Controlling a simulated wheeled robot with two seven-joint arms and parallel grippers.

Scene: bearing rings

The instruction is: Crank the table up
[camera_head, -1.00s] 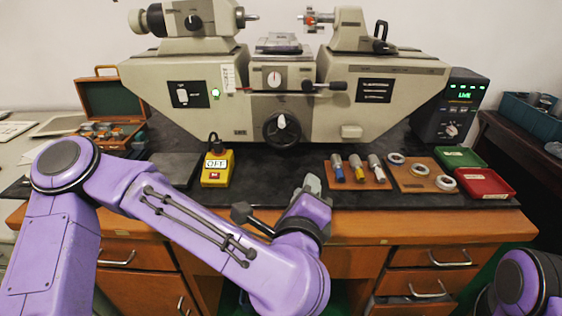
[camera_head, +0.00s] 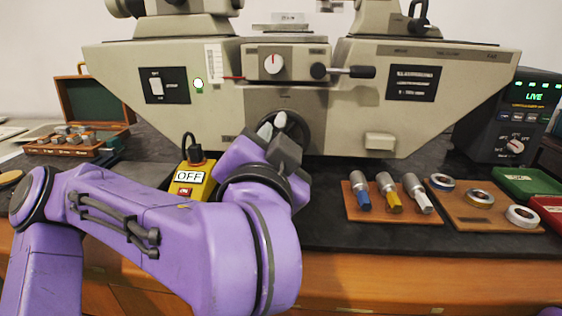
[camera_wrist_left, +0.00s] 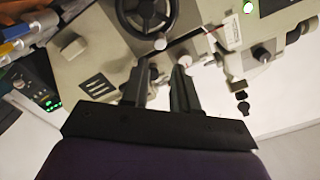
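The grey measuring machine (camera_head: 230,120) carries a small table (camera_head: 281,27) at its top centre. A dark handwheel (camera_head: 314,118) with a pale crank knob (camera_head: 281,119) is on its front, partly hidden by my left gripper. My left gripper (camera_head: 271,131) is right in front of the wheel, its fingers by the knob. In the left wrist view the gripper (camera_wrist_left: 165,72) has its two fingers apart, with the pale knob (camera_wrist_left: 160,43) just beyond the tips and the wheel (camera_wrist_left: 146,14) behind. I cannot tell whether they touch. My right gripper is out of view.
A yellow OFF switch box (camera_head: 191,180) stands beside my left wrist. Right of it are a board of coloured cylinders (camera_head: 392,207), a board of rings (camera_head: 482,204) and green (camera_head: 527,183) and red trays. A lever (camera_head: 347,72) sticks out above the wheel.

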